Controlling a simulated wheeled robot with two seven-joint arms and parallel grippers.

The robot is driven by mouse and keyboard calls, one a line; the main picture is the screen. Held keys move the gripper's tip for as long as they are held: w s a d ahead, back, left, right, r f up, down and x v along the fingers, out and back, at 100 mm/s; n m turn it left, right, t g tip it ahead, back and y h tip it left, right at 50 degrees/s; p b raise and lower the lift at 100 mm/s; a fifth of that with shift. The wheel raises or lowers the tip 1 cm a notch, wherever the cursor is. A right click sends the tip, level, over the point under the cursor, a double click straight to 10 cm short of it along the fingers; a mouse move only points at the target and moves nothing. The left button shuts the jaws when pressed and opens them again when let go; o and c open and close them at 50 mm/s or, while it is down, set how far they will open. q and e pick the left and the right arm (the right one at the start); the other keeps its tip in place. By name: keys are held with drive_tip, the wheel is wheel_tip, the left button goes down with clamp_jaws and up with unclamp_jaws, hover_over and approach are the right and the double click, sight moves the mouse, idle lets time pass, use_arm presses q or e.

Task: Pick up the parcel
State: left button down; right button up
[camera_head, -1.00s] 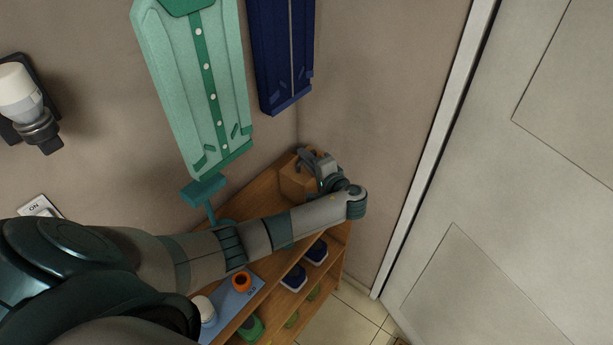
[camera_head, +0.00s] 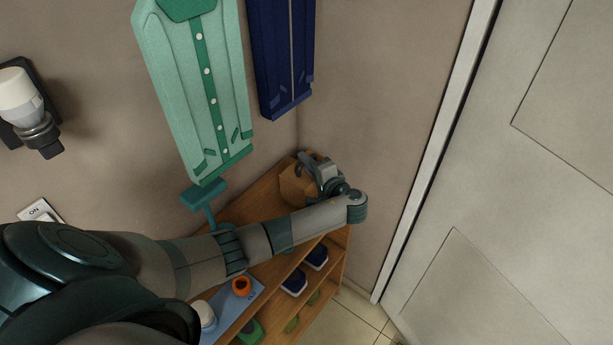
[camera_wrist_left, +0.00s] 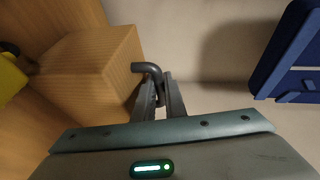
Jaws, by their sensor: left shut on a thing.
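The parcel is a brown box (camera_head: 291,187) at the far end of the wooden shelf top in the head view. It fills the left of the left wrist view (camera_wrist_left: 90,75). A grey curved piece like a handle (camera_wrist_left: 148,68) shows at its right edge; I cannot tell how it joins the box. My left gripper (camera_head: 318,172) is at the parcel's right side. In the wrist view its two fingers (camera_wrist_left: 160,92) are shut on the grey piece, and the box is beside them. The right gripper is not in view.
The wooden shelf unit (camera_head: 262,203) holds an orange ring-shaped item (camera_head: 241,286) and dark blue items (camera_head: 294,282) lower down. A green shirt (camera_head: 205,90) and a navy garment (camera_head: 283,60) hang above. A white door (camera_head: 500,200) stands at the right.

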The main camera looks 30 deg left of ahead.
use_arm(q)
drive_tip(key=shift+r, duration=0.1)
wheel_tip(320, 180, up, 10)
drive_tip(key=b, duration=0.2)
drive_tip(key=shift+b, duration=0.4)
drive_tip(key=shift+r, duration=0.1)
idle(0.5)
drive_tip(key=shift+r+p, duration=1.9)
